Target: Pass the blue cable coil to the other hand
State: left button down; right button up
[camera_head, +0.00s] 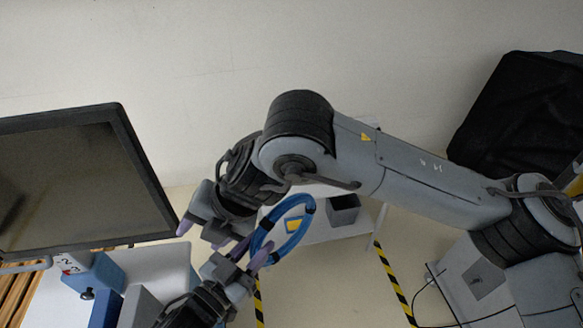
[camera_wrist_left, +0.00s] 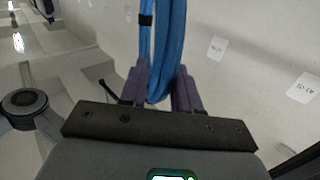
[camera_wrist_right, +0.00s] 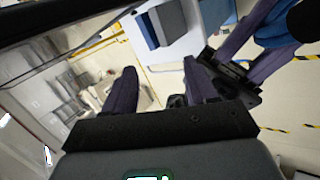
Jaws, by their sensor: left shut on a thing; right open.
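The blue cable coil (camera_head: 292,243) is a loop with black ties, held up in the air in the middle of the head view. My left gripper (camera_head: 251,252) is shut on its lower side. The coil hangs between the purple fingers in the left wrist view (camera_wrist_left: 165,50). My right gripper (camera_head: 202,236) is open and empty, just left of the coil and apart from it. In the right wrist view, nothing lies between its fingers (camera_wrist_right: 158,85). The left gripper (camera_wrist_right: 272,55) and a bit of the coil (camera_wrist_right: 305,20) show at the upper right there.
A large dark screen (camera_head: 75,185) stands at the left, above a white surface with a blue device (camera_head: 100,285). A white cart (camera_head: 320,233) with a grey bin (camera_head: 343,210) stands behind the coil. A black-covered object (camera_head: 520,115) is at the right. Yellow-black tape (camera_head: 393,283) marks the floor.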

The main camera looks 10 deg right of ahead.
aim_at(285, 200)
jog(key=w+d+r+m+h, duration=0.1)
jog(key=d+r+m+h, duration=0.1)
jog(key=d, duration=0.3)
jog(key=w+d+r+m+h, duration=0.1)
jog(key=w+d+r+m, duration=0.1)
jog(key=d, duration=0.3)
jog(key=w+d+r+m+h, duration=0.2)
jog(key=d+r+m, duration=0.1)
jog(key=d+m, duration=0.1)
jog(key=shift+d+r+h, duration=0.2)
jog(key=shift+d+h, duration=0.1)
jog(key=shift+d, duration=0.2)
jog(key=f, duration=0.3)
jog(key=w+f, duration=0.1)
jog(key=f, duration=0.7)
jog(key=shift+w+a+f, duration=0.15)
jog(key=shift+w+a, duration=0.25)
jog(key=shift+c, duration=0.3)
grip_shut()
pick_arm(q)
jog(key=c, duration=0.7)
grip_release()
jog(key=shift+c, duration=0.2)
jog(key=shift+s, duration=0.1)
